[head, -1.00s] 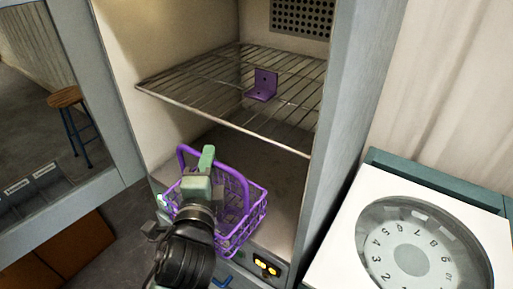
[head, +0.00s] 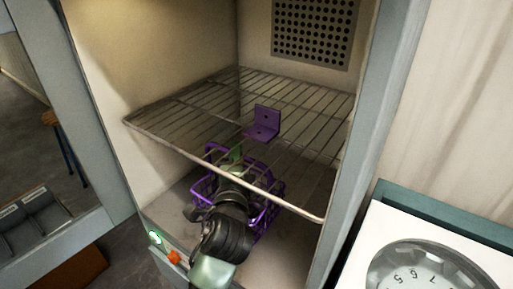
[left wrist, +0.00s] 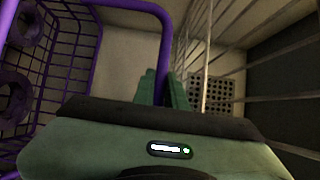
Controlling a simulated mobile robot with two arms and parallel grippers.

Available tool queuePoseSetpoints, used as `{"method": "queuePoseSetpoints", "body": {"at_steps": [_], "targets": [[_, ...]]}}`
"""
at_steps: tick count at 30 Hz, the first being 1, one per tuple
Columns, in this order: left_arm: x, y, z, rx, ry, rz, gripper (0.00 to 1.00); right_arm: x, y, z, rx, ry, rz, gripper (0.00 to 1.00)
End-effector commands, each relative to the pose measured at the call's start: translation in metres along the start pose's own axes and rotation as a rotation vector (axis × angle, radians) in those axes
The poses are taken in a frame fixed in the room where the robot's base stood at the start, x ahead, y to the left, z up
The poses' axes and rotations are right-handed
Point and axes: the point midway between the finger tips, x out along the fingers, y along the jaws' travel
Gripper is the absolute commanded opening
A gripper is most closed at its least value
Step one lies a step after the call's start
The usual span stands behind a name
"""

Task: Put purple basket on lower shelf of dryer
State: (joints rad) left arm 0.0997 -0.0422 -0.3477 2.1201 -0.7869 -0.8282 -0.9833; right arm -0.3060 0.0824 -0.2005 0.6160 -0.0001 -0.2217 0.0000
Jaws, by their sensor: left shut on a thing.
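The purple wire basket (head: 271,190) is inside the dryer (head: 385,130), below the wire rack (head: 190,108) and over the chamber floor (head: 168,207). Rack bars partly cover it, and I cannot tell whether it touches the floor. My left gripper (head: 237,154) reaches in under the rack from the front. In the left wrist view the green fingers (left wrist: 163,88) are shut on the purple basket's handle (left wrist: 165,35). The basket's mesh (left wrist: 70,65) hangs at the left there, with dark round parts inside. My right gripper is not in view.
A purple bracket (head: 264,121) sits on the wire rack above the basket. The dryer's side walls bound the opening. An orange knob (head: 174,258) and a lit button (head: 155,238) are on the front edge. A dial scale (head: 425,265) stands at right.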

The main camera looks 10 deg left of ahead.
Motion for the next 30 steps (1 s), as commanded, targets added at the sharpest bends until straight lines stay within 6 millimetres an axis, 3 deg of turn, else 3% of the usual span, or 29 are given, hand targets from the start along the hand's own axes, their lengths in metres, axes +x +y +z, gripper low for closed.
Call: {"method": "queuePoseSetpoints", "body": {"at_steps": [6, 12, 17, 24, 30], "targets": [[0.044, -0.006, -0.03, -0.003, 0.002, -0.007, 0.0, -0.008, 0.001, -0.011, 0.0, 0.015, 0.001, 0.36], [0.068, -0.005, -0.045, -0.002, 0.001, -0.007, 0.0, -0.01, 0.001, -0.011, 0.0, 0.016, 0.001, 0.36], [0.072, 0.0, -0.048, -0.002, 0.0, -0.005, 0.0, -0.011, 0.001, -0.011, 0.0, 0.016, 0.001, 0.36], [0.072, 0.029, -0.048, 0.0, 0.001, -0.004, 0.0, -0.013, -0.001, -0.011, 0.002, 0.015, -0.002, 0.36], [0.071, 0.031, -0.048, -0.002, 0.003, -0.007, 0.0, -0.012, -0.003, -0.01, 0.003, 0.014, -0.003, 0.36]]}}
